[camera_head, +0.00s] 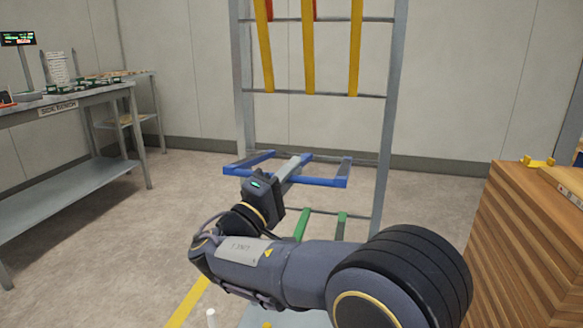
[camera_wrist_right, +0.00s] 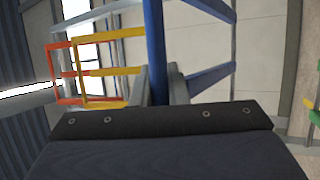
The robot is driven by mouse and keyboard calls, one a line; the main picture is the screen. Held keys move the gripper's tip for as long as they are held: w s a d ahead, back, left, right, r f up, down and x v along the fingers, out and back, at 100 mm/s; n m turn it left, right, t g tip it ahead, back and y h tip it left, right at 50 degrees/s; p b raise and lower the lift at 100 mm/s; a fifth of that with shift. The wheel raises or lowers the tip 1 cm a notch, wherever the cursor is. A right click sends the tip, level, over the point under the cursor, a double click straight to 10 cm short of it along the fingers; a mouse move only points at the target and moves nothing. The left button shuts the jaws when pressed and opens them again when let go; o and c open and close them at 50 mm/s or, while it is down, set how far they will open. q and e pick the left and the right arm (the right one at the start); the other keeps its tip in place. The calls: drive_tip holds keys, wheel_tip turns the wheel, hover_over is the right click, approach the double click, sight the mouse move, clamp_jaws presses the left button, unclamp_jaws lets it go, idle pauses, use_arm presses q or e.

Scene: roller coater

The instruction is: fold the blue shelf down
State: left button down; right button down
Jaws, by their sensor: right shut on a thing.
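The blue shelf (camera_head: 325,182) is an open frame on the grey rack (camera_head: 385,110), at about mid height. It sticks out towards me and looks roughly level. My right gripper (camera_head: 292,165) reaches it from the front and is shut on the middle of its front bar. In the right wrist view the blue shelf's bar (camera_wrist_right: 153,45) runs down between the two grey fingers (camera_wrist_right: 158,88). My left gripper is not in view.
Yellow shelf bars (camera_head: 310,50) stand folded up higher on the rack, with red ones above. A green shelf (camera_head: 303,226) is below the blue one. A metal bench (camera_head: 70,100) stands left and a wooden cabinet (camera_head: 520,230) right.

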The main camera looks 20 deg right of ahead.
drive_tip(key=shift+s+a+f+b, duration=0.2)
drive_tip(key=shift+f+b, duration=0.15)
drive_tip(key=shift+f, duration=0.45)
drive_tip(key=c, duration=1.7)
unclamp_jaws()
drive_tip(key=p+v, duration=0.1)
drive_tip(key=v, duration=0.7)
drive_tip(key=shift+c, duration=0.2)
